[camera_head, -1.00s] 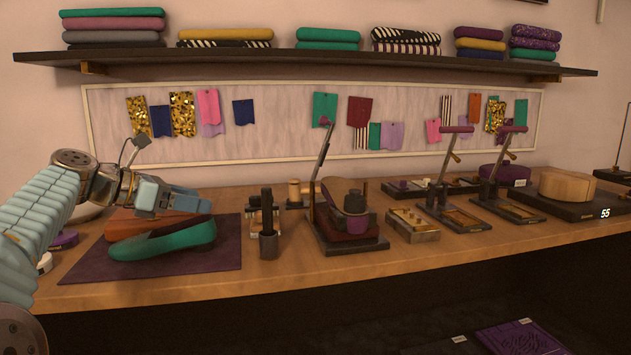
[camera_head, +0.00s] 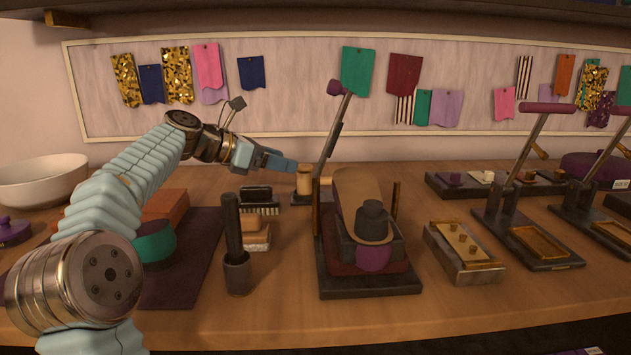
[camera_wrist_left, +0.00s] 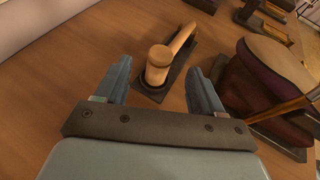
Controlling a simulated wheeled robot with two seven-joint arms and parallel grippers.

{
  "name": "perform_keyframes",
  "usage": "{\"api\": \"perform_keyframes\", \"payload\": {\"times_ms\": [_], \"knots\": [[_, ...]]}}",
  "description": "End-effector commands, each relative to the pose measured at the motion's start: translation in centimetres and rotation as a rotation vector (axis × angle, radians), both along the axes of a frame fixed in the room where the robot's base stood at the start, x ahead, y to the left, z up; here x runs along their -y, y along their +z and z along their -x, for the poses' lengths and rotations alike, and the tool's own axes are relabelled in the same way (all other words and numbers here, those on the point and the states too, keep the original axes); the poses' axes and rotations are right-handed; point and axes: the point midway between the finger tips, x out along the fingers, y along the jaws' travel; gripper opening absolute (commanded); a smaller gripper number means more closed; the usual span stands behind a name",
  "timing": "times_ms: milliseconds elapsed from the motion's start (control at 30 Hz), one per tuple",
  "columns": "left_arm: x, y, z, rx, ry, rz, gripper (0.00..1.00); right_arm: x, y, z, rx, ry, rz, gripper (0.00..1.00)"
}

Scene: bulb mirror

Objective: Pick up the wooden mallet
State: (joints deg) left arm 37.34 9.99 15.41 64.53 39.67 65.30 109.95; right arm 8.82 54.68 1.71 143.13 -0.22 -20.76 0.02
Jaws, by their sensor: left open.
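The wooden mallet (camera_wrist_left: 157,66) shows in the left wrist view, its pale round end toward me and a light wooden length running back to the upper right. It rests on a dark stand (camera_wrist_left: 151,92). In the head view the mallet (camera_head: 304,181) shows as a small wooden cylinder left of the lever press. My left gripper (camera_head: 290,166) is open and empty beside it in the head view. In the left wrist view the mallet lies beyond and between the spread fingers (camera_wrist_left: 158,74), with no contact visible. My right gripper is not in view.
The lever press (camera_head: 370,283) with a shoe form stands just right of the mallet. A brush (camera_head: 257,199) and a dark upright tool in a cup (camera_head: 236,270) stand nearer the front. A white bowl (camera_head: 40,183) is at the left. Bare bench surrounds the mallet stand's left side.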

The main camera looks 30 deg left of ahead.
Motion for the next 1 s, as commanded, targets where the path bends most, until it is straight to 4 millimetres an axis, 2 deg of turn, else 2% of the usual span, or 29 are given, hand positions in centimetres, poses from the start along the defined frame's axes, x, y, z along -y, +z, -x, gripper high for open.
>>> {"api": "perform_keyframes", "payload": {"times_ms": [100, 267, 500, 800, 867, 1000], "knots": [[0.8, -0.6, -1.2, 0.0, -0.001, 0.002, 0.68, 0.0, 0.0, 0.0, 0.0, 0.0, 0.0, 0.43], [1.5, -1.1, -2.2, 0.001, -0.001, 0.001, 0.68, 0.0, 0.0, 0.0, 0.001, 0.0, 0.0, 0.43], [3.4, -2.6, -5.0, 0.0, -0.002, 0.001, 0.68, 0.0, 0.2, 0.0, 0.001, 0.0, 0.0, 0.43], [3.7, -2.9, -5.6, 0.001, 0.001, 0.0, 0.68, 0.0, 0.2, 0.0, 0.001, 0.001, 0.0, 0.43], [3.7, -2.9, -5.6, 0.001, 0.001, 0.0, 0.6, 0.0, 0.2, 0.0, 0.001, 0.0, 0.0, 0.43], [3.7, -2.9, -5.6, 0.001, 0.001, 0.0, 0.39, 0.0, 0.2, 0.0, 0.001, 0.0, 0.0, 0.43]]}}
